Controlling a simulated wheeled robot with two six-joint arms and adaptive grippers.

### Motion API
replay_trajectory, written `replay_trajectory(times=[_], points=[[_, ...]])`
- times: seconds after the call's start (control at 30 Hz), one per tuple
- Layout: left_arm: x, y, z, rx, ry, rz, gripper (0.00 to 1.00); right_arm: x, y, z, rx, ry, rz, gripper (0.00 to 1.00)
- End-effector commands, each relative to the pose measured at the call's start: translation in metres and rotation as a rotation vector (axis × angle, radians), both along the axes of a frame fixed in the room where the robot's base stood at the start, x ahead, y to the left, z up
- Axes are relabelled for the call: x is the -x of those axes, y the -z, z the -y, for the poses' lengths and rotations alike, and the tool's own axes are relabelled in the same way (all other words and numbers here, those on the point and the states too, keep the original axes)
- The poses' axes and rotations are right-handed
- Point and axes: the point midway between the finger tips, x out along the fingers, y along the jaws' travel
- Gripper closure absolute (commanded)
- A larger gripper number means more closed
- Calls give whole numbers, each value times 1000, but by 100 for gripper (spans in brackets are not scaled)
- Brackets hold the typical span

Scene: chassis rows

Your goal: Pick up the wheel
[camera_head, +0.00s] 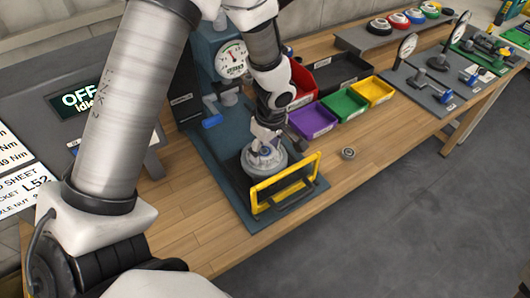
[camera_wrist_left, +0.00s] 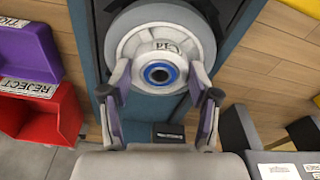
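A round grey wheel-like part (camera_head: 262,163) with a raised pale hub lies flat on the blue-grey base of the press. In the left wrist view the wheel (camera_wrist_left: 205,35) shows a white hub with lettering and a blue ring round a dark centre hole. My left gripper (camera_head: 265,146) is directly above it, pointing down. In the left wrist view the left gripper's fingers (camera_wrist_left: 160,88) are spread wide, one at each side of the raised hub. I cannot tell whether they touch it. My right gripper is not in view.
The press (camera_head: 217,60) with its dial stands behind the wheel; a yellow frame (camera_head: 285,183) stands in front. Red, purple (camera_head: 312,121), green and yellow bins are to the right. A small ring part (camera_head: 348,153) lies on the wooden table (camera_head: 390,135).

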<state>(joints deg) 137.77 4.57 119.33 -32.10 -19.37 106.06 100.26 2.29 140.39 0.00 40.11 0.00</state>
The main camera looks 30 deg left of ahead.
Motion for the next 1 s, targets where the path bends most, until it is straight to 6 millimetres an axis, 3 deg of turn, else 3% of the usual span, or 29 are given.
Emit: replay_trajectory(times=[0.27,0.37,0.7,1.0], points=[[0,-2,0,1,-2,1,92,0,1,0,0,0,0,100],[-1,-16,0,1,-1,4,92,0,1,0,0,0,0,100],[-1,-89,0,1,-1,4,92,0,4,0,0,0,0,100],[0,-100,0,1,0,0,92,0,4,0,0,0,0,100]])
